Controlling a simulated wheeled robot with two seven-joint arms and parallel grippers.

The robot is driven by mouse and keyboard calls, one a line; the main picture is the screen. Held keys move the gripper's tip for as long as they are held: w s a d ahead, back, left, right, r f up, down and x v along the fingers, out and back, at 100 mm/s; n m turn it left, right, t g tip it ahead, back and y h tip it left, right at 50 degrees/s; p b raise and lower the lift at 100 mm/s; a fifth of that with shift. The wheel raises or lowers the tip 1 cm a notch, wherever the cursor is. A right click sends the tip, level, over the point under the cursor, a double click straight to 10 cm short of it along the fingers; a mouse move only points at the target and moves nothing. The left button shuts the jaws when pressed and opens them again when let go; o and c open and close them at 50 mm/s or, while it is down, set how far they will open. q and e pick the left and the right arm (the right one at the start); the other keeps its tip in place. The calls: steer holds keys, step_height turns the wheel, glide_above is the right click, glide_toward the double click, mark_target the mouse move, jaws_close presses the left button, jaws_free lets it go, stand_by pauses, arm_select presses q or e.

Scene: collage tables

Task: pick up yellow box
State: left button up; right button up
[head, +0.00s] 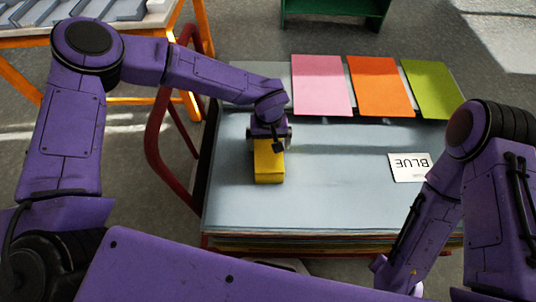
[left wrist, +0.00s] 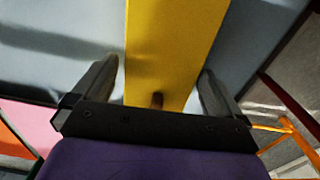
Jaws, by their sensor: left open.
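The yellow box (head: 269,170) lies on the grey-blue top sheet of a table stack, left of its middle. My left gripper (head: 268,138) is right over the box's far part and hides that end in the head view. In the left wrist view the open left gripper (left wrist: 158,70) has one dark finger on each side of the yellow box (left wrist: 175,45). A gap shows between the left finger and the box; the right finger looks very near its edge, and I cannot tell whether it touches. My right arm shows at the right, but its gripper jaws do not.
Pink (head: 320,84), orange (head: 380,85) and green (head: 434,88) sheets lie along the table's far edge. A red metal frame (head: 155,130) stands left of the table. The table's middle is clear.

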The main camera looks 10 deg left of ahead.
arm_select(q)
steer(key=f, duration=0.4)
steer(key=shift+w+a+f+p, duration=0.2)
steer(key=shift+f+p, duration=0.1)
steer(key=shift+f, duration=0.1)
steer(key=c, duration=0.7)
steer(key=shift+r, duration=0.1)
